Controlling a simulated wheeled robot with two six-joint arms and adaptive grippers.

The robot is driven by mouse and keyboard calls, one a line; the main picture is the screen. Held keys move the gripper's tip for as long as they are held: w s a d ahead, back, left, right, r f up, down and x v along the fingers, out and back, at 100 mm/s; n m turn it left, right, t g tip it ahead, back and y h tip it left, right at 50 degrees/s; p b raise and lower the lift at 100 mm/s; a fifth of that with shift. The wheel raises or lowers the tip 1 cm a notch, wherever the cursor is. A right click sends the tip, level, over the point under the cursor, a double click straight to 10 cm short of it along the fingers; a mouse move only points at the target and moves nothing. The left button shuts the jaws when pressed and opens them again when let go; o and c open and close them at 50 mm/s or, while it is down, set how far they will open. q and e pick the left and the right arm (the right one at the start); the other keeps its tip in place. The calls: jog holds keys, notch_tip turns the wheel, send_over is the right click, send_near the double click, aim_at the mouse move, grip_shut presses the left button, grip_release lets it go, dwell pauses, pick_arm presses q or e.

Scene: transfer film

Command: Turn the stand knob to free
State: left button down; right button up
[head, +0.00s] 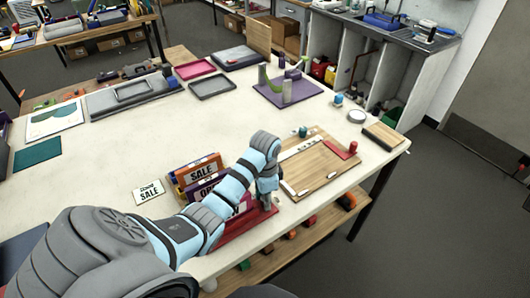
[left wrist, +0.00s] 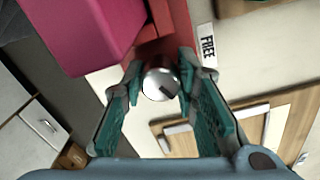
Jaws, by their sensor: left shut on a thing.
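A round silver knob (left wrist: 160,85) with a dark mark on its face sits between the fingertips of my left gripper (left wrist: 160,82) in the left wrist view. The teal fingers are closed on its two sides. A white FREE label (left wrist: 208,45) lies just above and right of the knob in that view. In the head view, my left gripper (head: 267,196) points down at the right end of the red stand (head: 238,228), near the table's front edge. My own arm hides the knob and part of the stand there. My right gripper is not in view.
An orange and black SALE sign (head: 200,170) stands behind my arm, with a small SALE card (head: 148,192) flat to its left. A wooden board (head: 318,165) with small parts lies right of the gripper. The left middle of the white table (head: 120,160) is clear.

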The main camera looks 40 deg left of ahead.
pick_arm(q)
jog(key=n, duration=0.4)
jog(key=shift+w+n, duration=0.1)
jog(key=shift+n, duration=1.8)
jog(key=shift+r, duration=0.1)
jog(key=c, duration=1.5)
grip_release()
jog(key=shift+c, duration=0.2)
